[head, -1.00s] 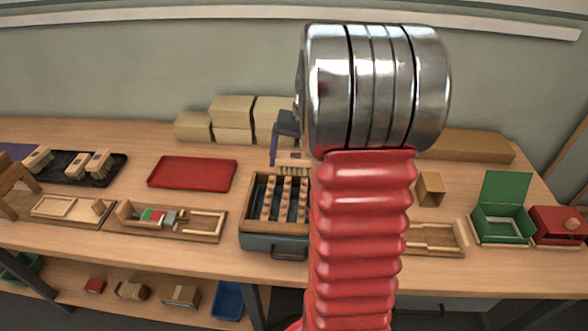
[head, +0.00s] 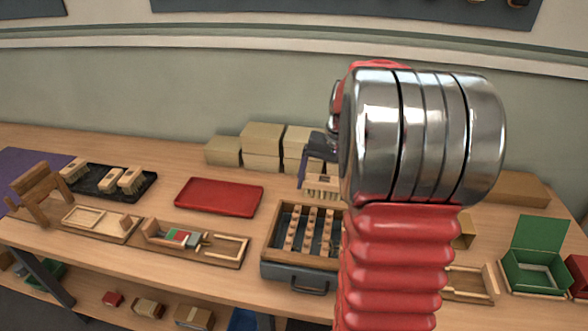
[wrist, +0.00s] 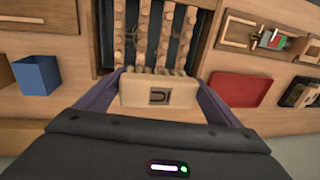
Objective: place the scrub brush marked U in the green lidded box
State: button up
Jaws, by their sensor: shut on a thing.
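The scrub brush marked U (wrist: 160,92) is a pale wooden block, its mark facing the wrist camera. My gripper (wrist: 158,85) is shut on it, one purple-grey finger on each side. In the head view the brush (head: 322,186) hangs bristles down from my gripper (head: 320,178), over or just behind the back edge of the slotted wooden tray; the exact gap cannot be told. The green lidded box (head: 535,279) stands at the right of the table with its lid raised. It is not in the wrist view. My arm hides part of the tray.
The slotted tray (head: 269,251) holds rows of wooden pegs. A red tray (head: 219,197) lies to its left, and a black tray (head: 92,193) with several brushes is farther left. Cardboard boxes (head: 262,146) stand behind. A red box (head: 578,273) adjoins the green one.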

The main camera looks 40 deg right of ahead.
dwell(0.3)
jog(key=shift+w+d+f+n, duration=0.1)
jog(key=shift+w+d+n, duration=0.15)
jog(key=shift+w+n, duration=0.3)
jog(key=w+a+f, duration=0.1)
jog(key=a, duration=0.1)
jog(key=w+a+n, duration=0.1)
jog(key=w, duration=0.1)
jog(key=w+a+f+n, duration=0.1)
jog(key=w+a, duration=0.1)
jog(key=shift+w+a+f+n, duration=0.2)
jog(key=shift+a+f+n, duration=0.05)
jog(key=shift+a+f, duration=0.1)
jog(key=w+a+f+n, duration=0.2)
jog(key=a, duration=0.6)
jog(key=w+a+f+n, duration=0.2)
jog(key=a, duration=0.6)
jog(key=w+a+f+n+g, duration=0.1)
jog(key=w+a+f+n, duration=0.1)
jog(key=a, duration=0.6)
jog(key=shift+w+a+f+y, duration=0.4)
jog(key=shift+w+f, duration=0.05)
jog(key=shift+f, duration=0.05)
